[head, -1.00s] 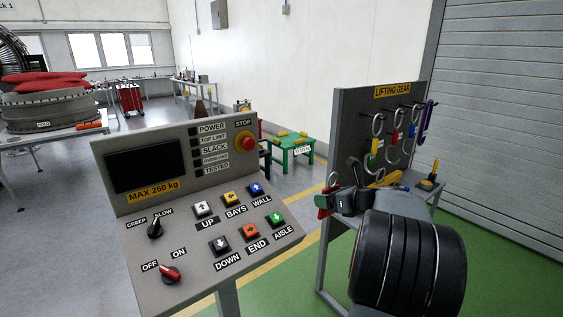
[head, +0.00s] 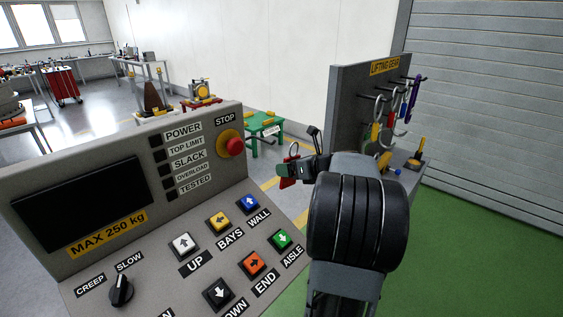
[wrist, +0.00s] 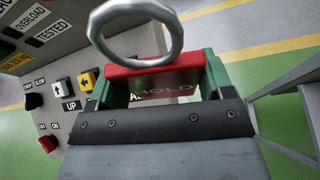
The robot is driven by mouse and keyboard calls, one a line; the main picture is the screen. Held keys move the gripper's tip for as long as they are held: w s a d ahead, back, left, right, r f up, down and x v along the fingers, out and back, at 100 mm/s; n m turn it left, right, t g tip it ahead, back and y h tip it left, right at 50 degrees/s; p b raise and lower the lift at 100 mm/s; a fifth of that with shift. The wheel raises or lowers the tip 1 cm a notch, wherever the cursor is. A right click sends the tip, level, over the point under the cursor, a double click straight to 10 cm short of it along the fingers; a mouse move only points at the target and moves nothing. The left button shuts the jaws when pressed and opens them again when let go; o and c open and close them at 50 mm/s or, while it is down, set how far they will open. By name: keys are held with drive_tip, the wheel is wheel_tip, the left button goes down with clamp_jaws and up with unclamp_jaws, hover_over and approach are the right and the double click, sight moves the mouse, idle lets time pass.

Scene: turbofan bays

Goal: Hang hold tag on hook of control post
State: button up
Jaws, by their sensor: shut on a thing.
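The hold tag (wrist: 160,82) is red, with the word HOLD on its face and a metal ring (wrist: 135,30) at its top. It also shows as a small red piece in the head view (head: 287,180). My gripper (head: 296,170) is shut on the tag, with a green finger pad on each side of it in the wrist view (wrist: 158,85). The control post (head: 130,200) fills the left of the head view, with its screen, labelled buttons and red STOP knob. The tag is held in the air just right of the panel. I cannot make out a hook on the post.
The lifting gear board (head: 345,100) with hanging rings and hooks stands right of my arm. A green table (head: 264,128) is behind the post. A roller door (head: 490,90) closes the right side.

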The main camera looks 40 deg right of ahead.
drive_tip(key=w+r+x, duration=0.1)
drive_tip(key=r+x, duration=0.1)
drive_tip(key=x, duration=1)
drive_tip(key=shift+d+b, duration=0.3)
drive_tip(key=shift+b, duration=0.1)
idle(0.6)
idle(0.8)
drive_tip(key=o, duration=0.9)
drive_tip(key=shift+o, duration=0.2)
drive_tip(key=shift+s, duration=0.1)
drive_tip(key=b+v, duration=0.1)
drive_tip(key=v, duration=1.2)
drive_tip(key=shift+s+r, duration=0.2)
drive_tip(key=shift+s, duration=0.05)
